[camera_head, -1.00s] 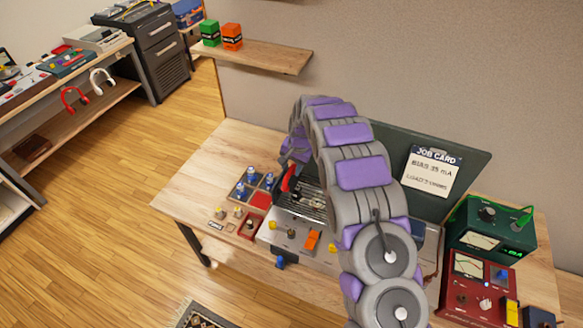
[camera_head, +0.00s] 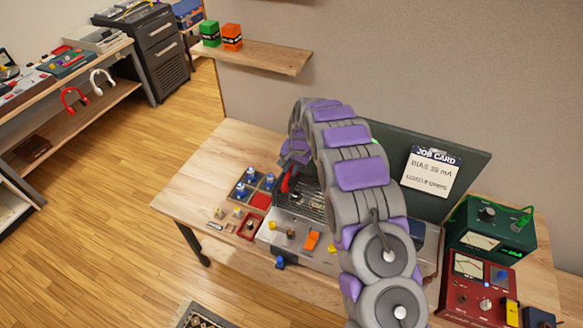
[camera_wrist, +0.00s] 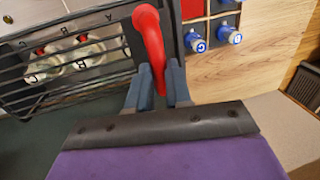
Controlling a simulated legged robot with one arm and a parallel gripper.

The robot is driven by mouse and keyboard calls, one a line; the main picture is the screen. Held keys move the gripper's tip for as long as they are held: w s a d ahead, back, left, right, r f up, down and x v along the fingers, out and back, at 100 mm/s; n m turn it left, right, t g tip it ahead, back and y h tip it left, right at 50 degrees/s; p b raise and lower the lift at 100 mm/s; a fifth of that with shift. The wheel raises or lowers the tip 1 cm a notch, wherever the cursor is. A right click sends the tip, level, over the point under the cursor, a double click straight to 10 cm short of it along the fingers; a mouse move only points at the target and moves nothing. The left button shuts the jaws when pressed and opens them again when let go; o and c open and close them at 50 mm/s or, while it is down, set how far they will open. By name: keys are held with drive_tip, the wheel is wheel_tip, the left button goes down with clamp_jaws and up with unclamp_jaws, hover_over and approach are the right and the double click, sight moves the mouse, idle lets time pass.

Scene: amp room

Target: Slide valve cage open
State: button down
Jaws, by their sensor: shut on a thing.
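The valve cage (camera_wrist: 65,62) is a black wire grille at the left of the wrist view. Lettered sockets with round glass-like parts show behind its bars. In the head view the cage (camera_head: 312,206) lies on the amp chassis (camera_head: 300,238), partly hidden by my arm. A red curved handle (camera_wrist: 148,32) stands at the cage's end. My gripper (camera_wrist: 157,85) is shut on this red handle, with blue-grey fingers on either side of it. In the head view the handle (camera_head: 287,180) shows just below my gripper, whose fingers are mostly hidden there.
A divided tray (camera_head: 250,188) with blue-tipped valves stands left of the chassis, close to the handle side. A dark green panel with a job card (camera_head: 433,172) stands behind. Green (camera_head: 490,228) and red (camera_head: 478,285) meters stand at right. The bench's left end is bare.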

idle(0.4)
drive_tip(key=s+d, duration=0.3)
drive_tip(key=d, duration=0.5)
drive_tip(key=s+d, duration=0.3)
drive_tip(key=d, duration=0.6)
drive_tip(key=s+d, duration=0.3)
drive_tip(key=d, duration=0.6)
drive_tip(key=shift+s+d, duration=0.25)
drive_tip(key=shift+r, duration=0.1)
drive_tip(key=c, duration=1.1)
unclamp_jaws()
drive_tip(key=shift+o, duration=0.2)
drive_tip(key=s+d+r, duration=0.1)
drive_tip(key=d+r, duration=0.2)
drive_tip(key=r, duration=1.4)
drive_tip(key=shift+d, duration=0.15)
